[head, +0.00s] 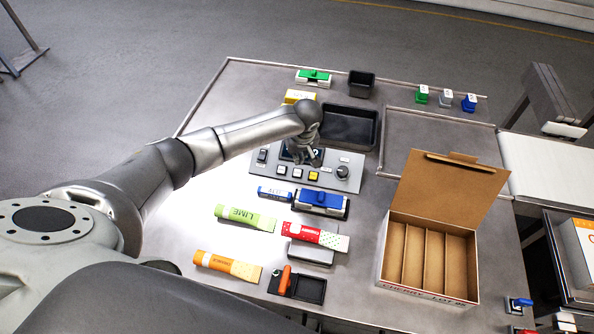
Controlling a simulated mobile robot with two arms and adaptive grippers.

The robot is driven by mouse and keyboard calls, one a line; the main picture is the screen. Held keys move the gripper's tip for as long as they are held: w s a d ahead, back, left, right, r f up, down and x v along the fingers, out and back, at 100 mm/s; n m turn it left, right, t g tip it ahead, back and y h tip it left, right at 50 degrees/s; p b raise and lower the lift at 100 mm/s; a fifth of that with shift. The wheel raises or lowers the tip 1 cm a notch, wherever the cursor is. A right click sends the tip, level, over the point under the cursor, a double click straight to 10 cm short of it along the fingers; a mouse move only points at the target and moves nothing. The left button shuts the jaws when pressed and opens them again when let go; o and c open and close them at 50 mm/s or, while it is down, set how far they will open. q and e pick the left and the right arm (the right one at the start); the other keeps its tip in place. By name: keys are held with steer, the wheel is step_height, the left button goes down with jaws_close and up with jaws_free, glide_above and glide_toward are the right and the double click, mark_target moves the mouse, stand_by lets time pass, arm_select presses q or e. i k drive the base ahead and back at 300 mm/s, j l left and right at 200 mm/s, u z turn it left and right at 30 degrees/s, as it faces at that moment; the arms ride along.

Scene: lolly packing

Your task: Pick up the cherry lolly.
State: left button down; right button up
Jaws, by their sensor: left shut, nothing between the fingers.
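The cherry lolly (315,236) is a red packet with a pale patterned end. My left gripper (315,161) is shut and empty. It is above the grey control panel (324,178), farther back than the cherry lolly and apart from it. My left arm comes in from the left and hides part of the panel's far edge. My right gripper is not in the head view.
A green lime packet (247,216) and an orange packet (227,265) lie left of the cherry lolly. An open cardboard box (428,292) with empty compartments stands at right. A blue-topped device (320,200) sits just behind the lolly. A black tray (373,137) is farther back.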

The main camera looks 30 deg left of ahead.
mark_target(335, 243)
steer(key=k, duration=1.5)
